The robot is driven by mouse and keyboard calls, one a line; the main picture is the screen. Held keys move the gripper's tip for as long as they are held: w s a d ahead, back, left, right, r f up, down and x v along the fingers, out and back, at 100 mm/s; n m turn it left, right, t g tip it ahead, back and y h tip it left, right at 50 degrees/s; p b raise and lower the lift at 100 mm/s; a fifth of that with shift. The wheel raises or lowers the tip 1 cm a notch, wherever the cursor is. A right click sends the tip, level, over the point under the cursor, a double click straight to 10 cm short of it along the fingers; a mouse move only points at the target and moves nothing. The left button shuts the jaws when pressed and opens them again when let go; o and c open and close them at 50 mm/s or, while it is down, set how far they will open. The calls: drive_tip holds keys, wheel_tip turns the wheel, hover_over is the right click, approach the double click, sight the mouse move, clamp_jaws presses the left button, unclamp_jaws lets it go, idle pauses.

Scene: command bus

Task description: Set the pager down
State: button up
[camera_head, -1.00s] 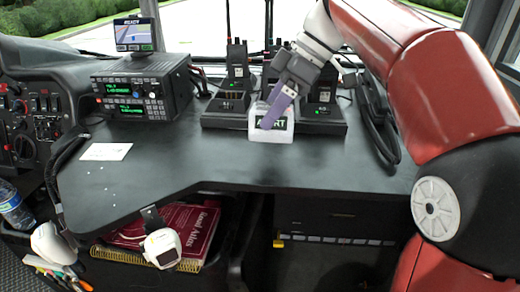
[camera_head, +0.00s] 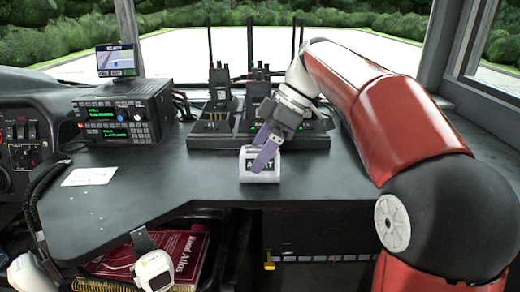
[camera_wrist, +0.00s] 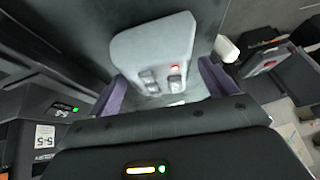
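The pager (camera_head: 261,175) is a small white device with a lit green display reading ALERT. It is upright over the black desk (camera_head: 200,180), in front of the radio chargers; I cannot tell for certain whether its base touches the desk. My gripper (camera_head: 266,154) has purple fingers and reaches down to it from behind and above. In the wrist view the pager (camera_wrist: 150,45) lies between the two fingers (camera_wrist: 160,85), showing small buttons and a red light. The fingers appear shut on its sides and hide part of it.
Handheld radios in chargers (camera_head: 212,127) stand behind. A two-display radio unit (camera_head: 124,117) and a white card (camera_head: 89,177) are at left. A red atlas (camera_head: 180,250) sits below the desk's front edge. Desk surface left of the pager is clear.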

drive_tip(key=shift+o, duration=0.8)
drive_tip(key=shift+r, duration=0.25)
drive_tip(key=p+v, duration=0.2)
drive_tip(key=v, duration=0.9)
drive_tip(key=shift+d+r+p, duration=0.3)
drive_tip(key=shift+p, duration=0.05)
